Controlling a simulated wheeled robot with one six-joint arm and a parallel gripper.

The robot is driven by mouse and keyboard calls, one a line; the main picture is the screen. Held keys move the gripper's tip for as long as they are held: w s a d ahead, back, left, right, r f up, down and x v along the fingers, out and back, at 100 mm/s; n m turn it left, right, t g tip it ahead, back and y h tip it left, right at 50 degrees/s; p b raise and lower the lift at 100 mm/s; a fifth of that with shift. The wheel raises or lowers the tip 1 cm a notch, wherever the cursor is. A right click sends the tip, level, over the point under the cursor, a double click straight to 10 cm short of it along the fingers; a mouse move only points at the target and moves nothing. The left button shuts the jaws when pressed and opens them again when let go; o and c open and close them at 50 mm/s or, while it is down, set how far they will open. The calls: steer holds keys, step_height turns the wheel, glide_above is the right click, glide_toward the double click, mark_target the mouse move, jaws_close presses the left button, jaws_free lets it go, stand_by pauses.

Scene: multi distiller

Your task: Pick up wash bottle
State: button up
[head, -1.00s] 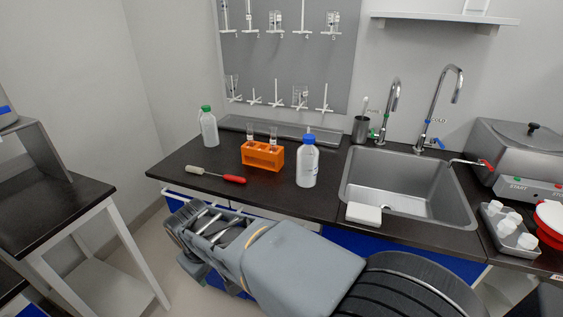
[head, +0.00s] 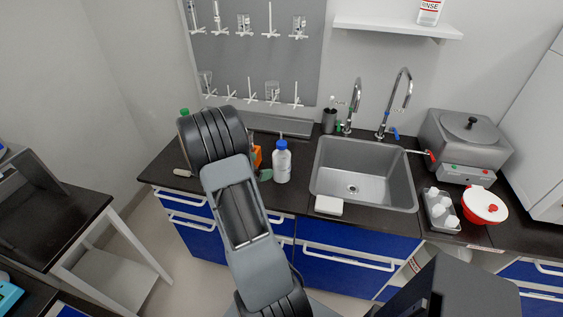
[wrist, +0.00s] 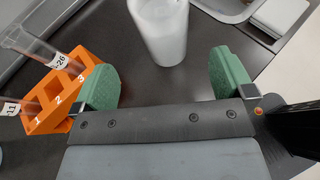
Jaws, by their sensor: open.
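A white bottle with a blue cap (head: 282,163) stands upright on the dark counter, left of the sink. In the wrist view the lower part of this white bottle (wrist: 163,30) shows ahead of my gripper (wrist: 165,62), roughly between the lines of the two green fingers. My fingers are wide apart with nothing between them. The bottle's top is out of the wrist view. In the head view my arm hides most of the gripper; a green finger shows just left of the bottle. A second bottle's green cap (head: 184,112) shows behind my arm.
An orange test tube rack (wrist: 68,90) with tubes stands beside my left finger in the wrist view. The sink (head: 365,175) lies right of the bottle, with a white block (head: 328,205) at its front edge.

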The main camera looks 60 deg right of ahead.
mark_target(274, 165)
steer(key=x, duration=0.4)
steer(key=shift+s+p+x, duration=0.2)
steer(key=shift+p+x, duration=0.75)
steer(key=shift+x, duration=1.85)
steer(key=shift+a+f, duration=0.2)
steer(key=shift+a, duration=0.05)
steer(key=c, duration=0.7)
